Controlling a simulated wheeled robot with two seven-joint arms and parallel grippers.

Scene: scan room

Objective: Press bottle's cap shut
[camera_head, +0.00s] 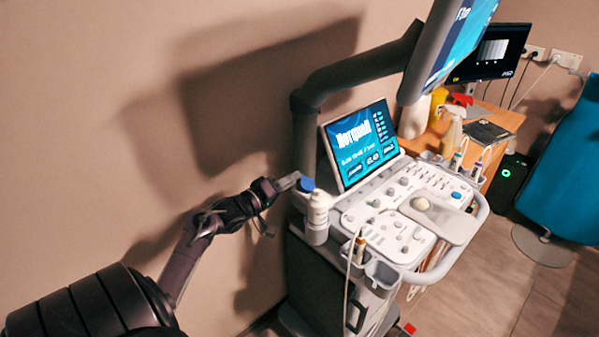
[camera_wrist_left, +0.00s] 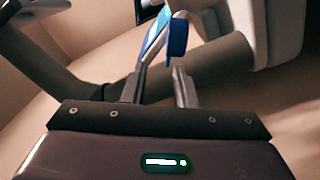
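The white bottle (camera_head: 318,212) stands upright in a holder at the left side of the scanner console. Its blue cap (camera_head: 306,184) sits tilted to the left of the white bottle top, not flat over it. My left gripper (camera_head: 289,182) comes in from the left, its tip at or very near the cap; contact cannot be made out. In the left wrist view a blue piece, likely the cap (camera_wrist_left: 178,38), shows just past the fingertips. My right gripper is out of view.
The console's lit screen (camera_head: 362,145) stands just behind the bottle, below a grey monitor arm (camera_head: 350,73). The control panel (camera_head: 395,212) lies to the right. A probe with a cable (camera_head: 360,248) hangs at the front. The wall is close on the left.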

